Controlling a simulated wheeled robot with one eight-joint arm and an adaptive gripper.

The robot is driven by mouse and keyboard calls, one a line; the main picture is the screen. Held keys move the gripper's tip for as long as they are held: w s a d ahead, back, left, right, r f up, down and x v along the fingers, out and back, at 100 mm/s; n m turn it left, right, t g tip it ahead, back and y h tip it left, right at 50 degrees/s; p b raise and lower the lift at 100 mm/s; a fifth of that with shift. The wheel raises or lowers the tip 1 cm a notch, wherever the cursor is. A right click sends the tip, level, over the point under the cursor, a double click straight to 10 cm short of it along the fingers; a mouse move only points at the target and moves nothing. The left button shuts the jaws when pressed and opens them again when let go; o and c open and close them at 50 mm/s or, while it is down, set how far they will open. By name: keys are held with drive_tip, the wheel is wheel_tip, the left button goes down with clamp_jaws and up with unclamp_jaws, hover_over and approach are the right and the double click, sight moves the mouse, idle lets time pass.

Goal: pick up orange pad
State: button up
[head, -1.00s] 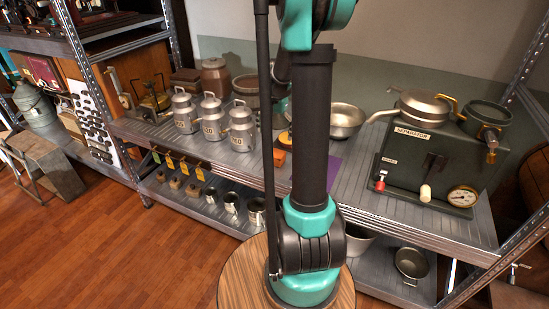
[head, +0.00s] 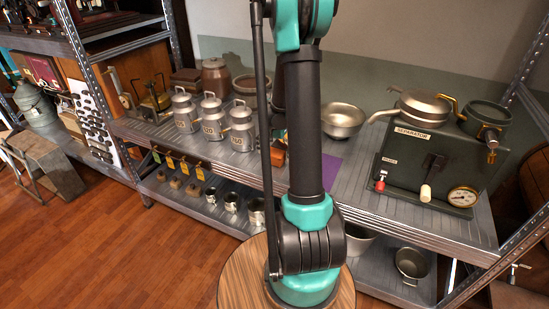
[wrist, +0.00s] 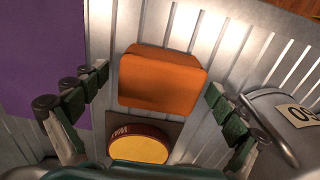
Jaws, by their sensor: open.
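The orange pad (wrist: 162,82) is a rounded orange block in the upper middle of the wrist view, on a ribbed metal shelf. In the head view a part of it (head: 279,157) shows behind my arm. My gripper (wrist: 156,88) is open, with one finger to the left of the pad and one to the right. Gaps show between the pad and both fingers, and nothing is held. I cannot tell how high the fingertips are above the shelf. In the head view my gripper is hidden behind my arm.
A round yellow-topped tin (wrist: 140,146) lies just below the pad in the wrist view. A metal can (wrist: 290,118) stands close to the right finger. A purple sheet (wrist: 42,62) lies to the left. In the head view a metal bowl (head: 342,121) stands to the right.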

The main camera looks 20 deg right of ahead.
sight(274, 152)
drive_tip(key=shift+c, duration=0.4)
drive_tip(key=c, duration=1.1)
drive_tip(key=shift+r, duration=0.1)
wheel_tip(274, 152, up, 20)
drive_tip(key=shift+f, duration=0.1)
